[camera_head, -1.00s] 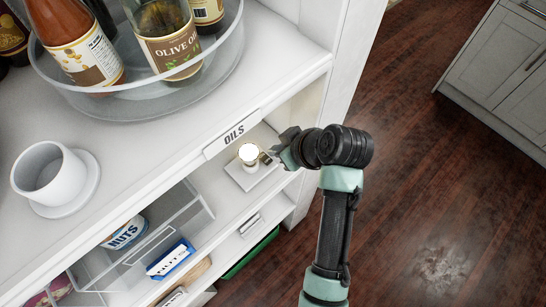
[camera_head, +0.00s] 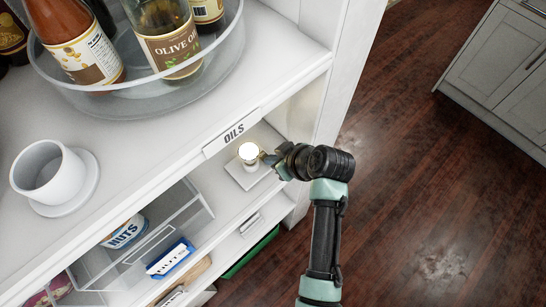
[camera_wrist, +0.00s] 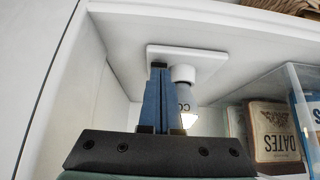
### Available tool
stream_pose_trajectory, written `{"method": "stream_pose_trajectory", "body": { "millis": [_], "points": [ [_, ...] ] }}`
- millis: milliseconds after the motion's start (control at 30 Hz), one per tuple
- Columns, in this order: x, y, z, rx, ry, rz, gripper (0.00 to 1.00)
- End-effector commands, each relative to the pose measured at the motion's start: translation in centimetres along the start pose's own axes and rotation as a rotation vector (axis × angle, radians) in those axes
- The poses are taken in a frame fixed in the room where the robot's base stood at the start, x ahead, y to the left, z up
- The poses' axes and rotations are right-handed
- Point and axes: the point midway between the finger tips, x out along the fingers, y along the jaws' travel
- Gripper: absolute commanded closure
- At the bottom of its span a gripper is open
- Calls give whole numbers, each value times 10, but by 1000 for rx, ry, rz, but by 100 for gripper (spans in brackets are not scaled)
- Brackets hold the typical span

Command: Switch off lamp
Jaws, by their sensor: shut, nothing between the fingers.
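The lamp (camera_head: 249,153) is a small bulb glowing white on a square white base plate (camera_head: 243,178), on the shelf below the one with the OILS label. In the wrist view the lit bulb (camera_wrist: 187,107) sits in a white socket under the plate (camera_wrist: 207,66). My gripper (camera_head: 265,157) is just right of the bulb in the head view. In the wrist view its blue fingers (camera_wrist: 159,80) are shut together, empty, close beside the socket on its left. I cannot tell whether they touch the lamp. No separate switch shows clearly.
A clear tub of bottles (camera_head: 150,95) and a white cup (camera_head: 48,175) stand on the upper shelf. A clear bin (camera_head: 165,222) and a nuts can (camera_head: 125,232) are left of the lamp. A DATES box (camera_wrist: 275,133) shows at right in the wrist view.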

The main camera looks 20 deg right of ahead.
Motion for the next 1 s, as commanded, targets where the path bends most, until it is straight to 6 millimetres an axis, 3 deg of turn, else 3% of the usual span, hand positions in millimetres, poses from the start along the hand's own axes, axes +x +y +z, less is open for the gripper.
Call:
{"method": "stream_pose_trajectory", "body": {
  "millis": [133,1000],
  "points": [
    [12,0,15,4,91,0,100],
    [-8,0,-2,1,89,-1,100]
  ]
}}
